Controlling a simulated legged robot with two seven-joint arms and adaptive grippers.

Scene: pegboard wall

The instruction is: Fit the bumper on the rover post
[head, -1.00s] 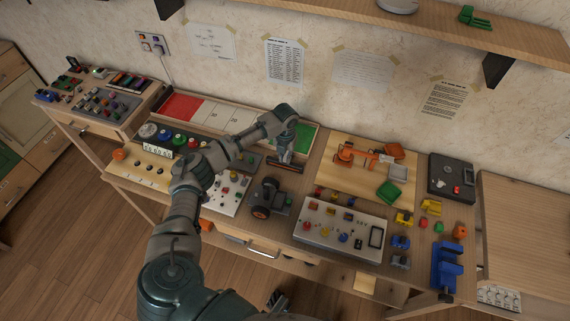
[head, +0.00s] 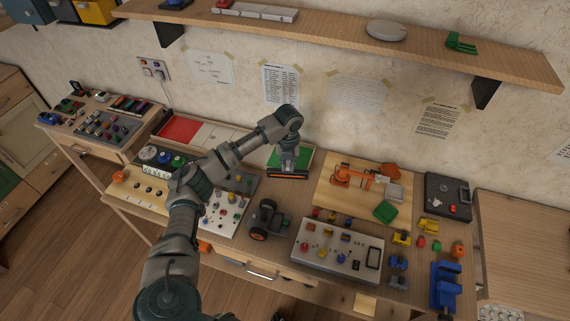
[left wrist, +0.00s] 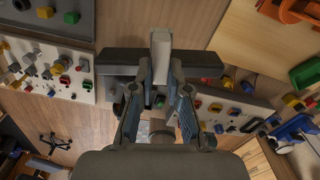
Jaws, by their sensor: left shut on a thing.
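My left gripper (head: 288,164) reaches in from the left and points down over the back of the bench. It is shut on the bumper (head: 288,176), a dark bar with an orange stripe, and holds it near the green panel. In the left wrist view the bumper (left wrist: 120,62) lies crosswise beyond the fingers of my left gripper (left wrist: 160,88), with a light grey piece at its middle. The rover (head: 264,221), dark grey with orange-hubbed wheels, stands in front of the bumper and a little left, apart from it. I cannot make out its post. My right gripper is out of view.
A control panel (head: 318,262) with coloured knobs lies right of the rover. An orange toy arm (head: 345,177) sits on a light wooden board behind it. Yellow and blue parts and a blue vise (head: 444,287) are at the right. A shelf (head: 300,35) runs along the wall.

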